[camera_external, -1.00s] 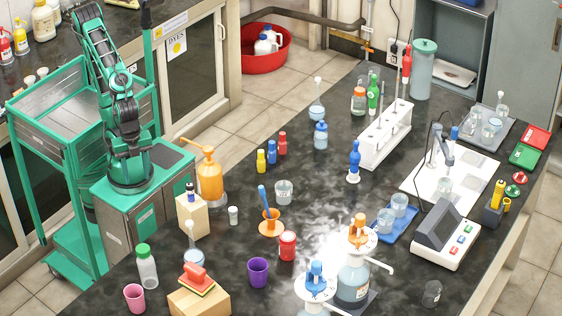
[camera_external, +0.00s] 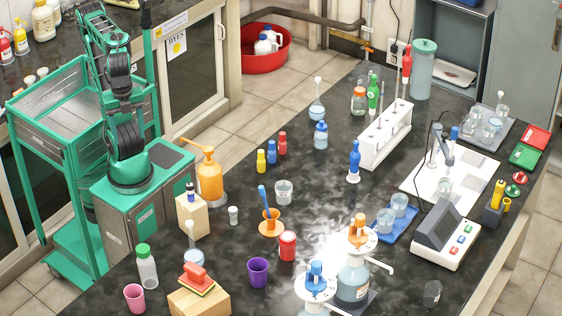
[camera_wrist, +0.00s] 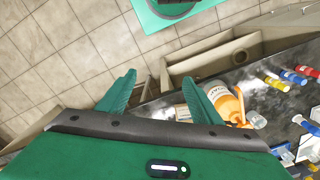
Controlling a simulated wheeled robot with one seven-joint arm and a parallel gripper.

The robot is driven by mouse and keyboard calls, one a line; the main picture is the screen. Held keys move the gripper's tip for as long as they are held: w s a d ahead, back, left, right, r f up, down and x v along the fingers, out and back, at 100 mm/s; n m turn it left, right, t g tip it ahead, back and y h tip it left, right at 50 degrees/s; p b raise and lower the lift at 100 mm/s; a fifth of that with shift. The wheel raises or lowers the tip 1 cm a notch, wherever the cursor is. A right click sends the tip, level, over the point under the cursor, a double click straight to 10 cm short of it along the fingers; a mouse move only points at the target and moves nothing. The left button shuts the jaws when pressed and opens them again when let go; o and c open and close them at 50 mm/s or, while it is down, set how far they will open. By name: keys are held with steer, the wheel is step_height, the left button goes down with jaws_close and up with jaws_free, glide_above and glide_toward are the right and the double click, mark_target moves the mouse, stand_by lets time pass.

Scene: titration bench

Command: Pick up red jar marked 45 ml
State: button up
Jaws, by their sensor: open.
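I cannot pick out the jar surely in the wrist view.
A beaker (camera_external: 284,192) is behind the mortar. Blue- and orange-topped dispensers (camera_external: 353,281) stand at the front right of the jar.

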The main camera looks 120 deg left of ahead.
steer(key=w+d+r+n, duration=0.35)
steer(key=w+d, duration=0.35)
steer(key=w, duration=0.4)
steer(key=w+d+f+n+g+h, duration=0.1)
steer(key=w+n, duration=0.2)
steer(key=w, duration=0.5)
steer(key=w+d+f+n+g+h, duration=0.1)
steer(key=w+d+n, duration=0.1)
steer(key=w, duration=0.7)
steer(key=w+d+f+n+h, duration=0.1)
steer(key=w+n, duration=0.3)
steer(key=w, duration=0.5)
steer(key=shift+d+g+h, duration=0.4)
steer(key=shift+d+h, duration=0.2)
steer(key=shift+d, duration=0.1)
steer(key=w+a+n+h, duration=0.3)
steer(key=w+a+n, duration=0.15)
steer(key=w, duration=0.35)
step_height(320, 180, up, 2)
steer(key=n+t+h, duration=0.3)
steer(key=n+h, duration=0.3)
steer(key=n, duration=0.2)
glide_above(291, 235)
steer(key=a, duration=0.5)
step_height(291, 235, down, 18)
steer(key=x, duration=0.5)
steer(key=shift+a+f, duration=0.15)
steer(key=shift+f, duration=0.05)
steer(key=shift+x, duration=2.9)
steer(key=shift+s, duration=0.2)
